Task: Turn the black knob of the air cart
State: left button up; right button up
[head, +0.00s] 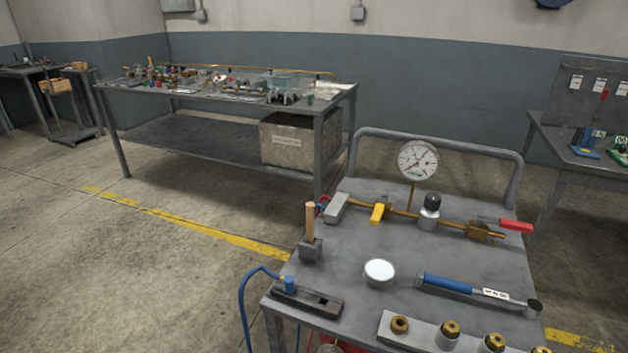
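The air cart (345,265) is a grey metal table with a rail at its back, at the lower right of the head view. On its top runs a brass pipe with a white-faced gauge (418,161) standing over it. The black knob (432,200) sits upright on a silver regulator body (429,218), right of the gauge stem. A yellow lever (378,213) lies left of the knob and a red-handled valve lever (515,226) lies right of it. Neither of my grippers shows in the view.
A wooden-handled tool in a block (310,248), a round white-topped disc (380,271), a blue-handled tool (447,283) and brass fittings on a plate (391,341) occupy the cart top. A blue hose (242,300) hangs off its left side. Cluttered benches stand behind; floor at left is open.

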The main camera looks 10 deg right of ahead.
aim_at(433, 201)
jog(key=z, duration=1.25)
